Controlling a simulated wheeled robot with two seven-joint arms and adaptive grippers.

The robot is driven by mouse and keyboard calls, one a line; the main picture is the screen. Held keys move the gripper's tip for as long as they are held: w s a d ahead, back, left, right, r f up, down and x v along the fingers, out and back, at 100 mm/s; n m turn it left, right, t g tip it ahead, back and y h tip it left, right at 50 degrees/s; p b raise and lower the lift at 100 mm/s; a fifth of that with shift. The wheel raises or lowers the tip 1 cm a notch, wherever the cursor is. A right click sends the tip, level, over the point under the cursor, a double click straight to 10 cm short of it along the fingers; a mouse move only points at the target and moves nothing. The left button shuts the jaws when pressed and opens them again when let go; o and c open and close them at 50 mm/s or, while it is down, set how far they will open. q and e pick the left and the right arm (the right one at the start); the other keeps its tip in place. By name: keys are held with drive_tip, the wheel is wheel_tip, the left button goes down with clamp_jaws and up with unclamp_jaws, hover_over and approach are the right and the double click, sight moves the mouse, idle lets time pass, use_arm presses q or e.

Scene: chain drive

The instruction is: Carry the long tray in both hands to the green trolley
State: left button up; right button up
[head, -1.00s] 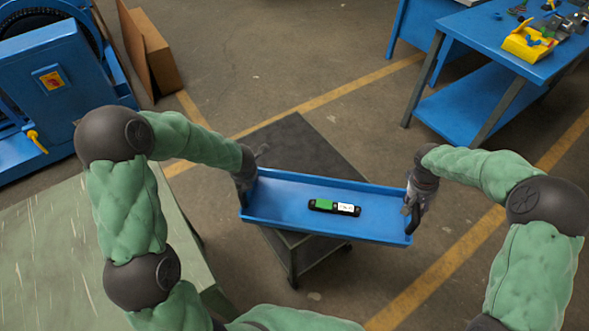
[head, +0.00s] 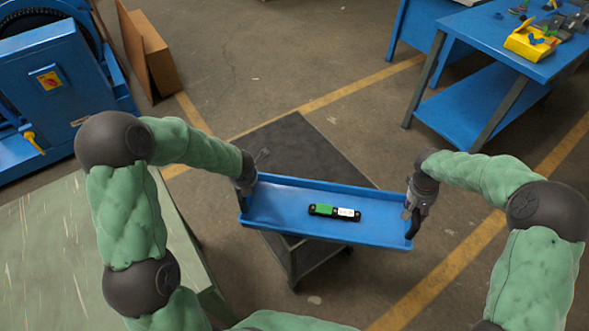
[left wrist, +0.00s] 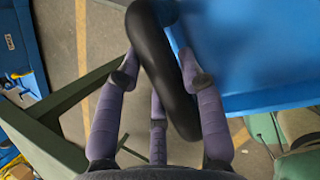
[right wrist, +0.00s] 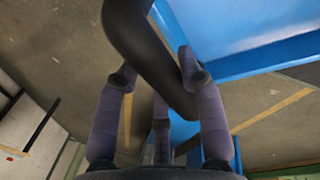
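The long blue tray (head: 285,219) is held level or nearly so between my two grippers, with a black handle at each end. A black bar with green and white patches (head: 335,212) lies in it. My left gripper (head: 245,187) has its fingers around the left handle (left wrist: 165,70). My right gripper (head: 411,212) has its fingers around the right handle (right wrist: 150,55). A trolley with a dark top and grey-green frame (head: 290,140) stands below and behind the tray, which hides part of it. The tray's right end reaches past the trolley. A gap between tray and trolley top cannot be judged exactly.
A pale green table (head: 50,240) is at the left, close to my left arm. A blue machine (head: 60,90) and a cardboard panel (head: 150,55) stand at the back left. A blue workbench (head: 470,105) with a yellow box (head: 528,42) is at the back right. Floor right of the trolley is clear.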

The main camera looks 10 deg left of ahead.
use_arm(q)
drive_tip(key=o, duration=0.4)
use_arm(e)
drive_tip(key=o, duration=0.4)
drive_tip(key=shift+r, duration=0.1)
use_arm(q)
drive_tip(key=shift+r, duration=0.1)
use_arm(e)
drive_tip(key=shift+r, duration=0.1)
use_arm(q)
drive_tip(key=v, duration=1.2)
use_arm(e)
drive_tip(key=r, duration=0.3)
drive_tip(key=a+r, duration=0.1)
drive_tip(key=r, duration=0.3)
drive_tip(key=a+r, duration=0.1)
drive_tip(key=r, duration=0.3)
drive_tip(key=shift+a+r, duration=0.2)
drive_tip(key=shift+r, duration=0.05)
use_arm(q)
drive_tip(key=shift+s+d, duration=0.1)
drive_tip(key=shift+s, duration=0.05)
use_arm(e)
drive_tip(key=shift+s, duration=0.15)
